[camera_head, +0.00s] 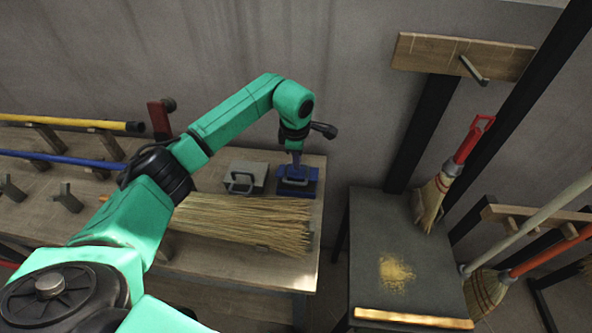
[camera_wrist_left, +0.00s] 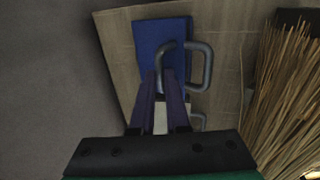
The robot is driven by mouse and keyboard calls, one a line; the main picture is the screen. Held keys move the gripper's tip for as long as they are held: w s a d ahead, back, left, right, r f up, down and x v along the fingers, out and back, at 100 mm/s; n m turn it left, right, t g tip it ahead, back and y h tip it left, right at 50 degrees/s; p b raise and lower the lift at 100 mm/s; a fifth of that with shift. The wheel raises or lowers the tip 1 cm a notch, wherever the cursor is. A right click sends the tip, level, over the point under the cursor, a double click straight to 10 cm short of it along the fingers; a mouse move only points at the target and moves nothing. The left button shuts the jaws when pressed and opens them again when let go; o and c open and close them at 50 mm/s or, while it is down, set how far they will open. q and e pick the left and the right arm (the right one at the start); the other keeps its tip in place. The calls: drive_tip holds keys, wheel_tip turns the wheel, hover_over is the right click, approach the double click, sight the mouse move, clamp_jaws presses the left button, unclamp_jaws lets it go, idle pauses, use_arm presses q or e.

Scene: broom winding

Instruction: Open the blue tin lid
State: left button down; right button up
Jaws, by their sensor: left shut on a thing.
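The blue tin (camera_head: 297,183) sits at the right end of the wooden workbench, near the wall. In the left wrist view its blue lid (camera_wrist_left: 150,38) shows, with a grey loop handle (camera_wrist_left: 208,67) on top. My left gripper (camera_head: 295,166) reaches down over the tin from above. It also shows in the left wrist view (camera_wrist_left: 166,78), with its fingers shut on the lid handle. The fingers hide part of the handle and lid. I cannot tell any gap between lid and tin. My right gripper is not in view.
A grey tin (camera_head: 245,178) with a handle stands just left of the blue tin. A bundle of straw (camera_head: 240,222) lies in front of both. A dark table (camera_head: 408,250) with a small broom (camera_head: 436,198) stands to the right, beyond a gap.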

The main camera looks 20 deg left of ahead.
use_arm(q)
drive_tip(key=shift+w+a+r+b, duration=0.2)
drive_tip(key=shift+w+b, duration=0.05)
drive_tip(key=shift+w, duration=0.35)
drive_tip(key=shift+w+a+r+b, duration=0.15)
drive_tip(key=shift+w+r+b, duration=0.05)
drive_tip(key=shift+w, duration=0.4)
drive_tip(key=c, duration=1.1)
unclamp_jaws()
drive_tip(key=shift+o, duration=0.9)
drive_tip(key=shift+w+f, duration=0.15)
drive_tip(key=shift+w, duration=0.2)
drive_tip(key=shift+s+r, duration=0.15)
drive_tip(key=shift+r, duration=0.1)
drive_tip(key=b+v, duration=0.2)
drive_tip(key=v, duration=1.2)
drive_tip(key=shift+w, duration=0.25)
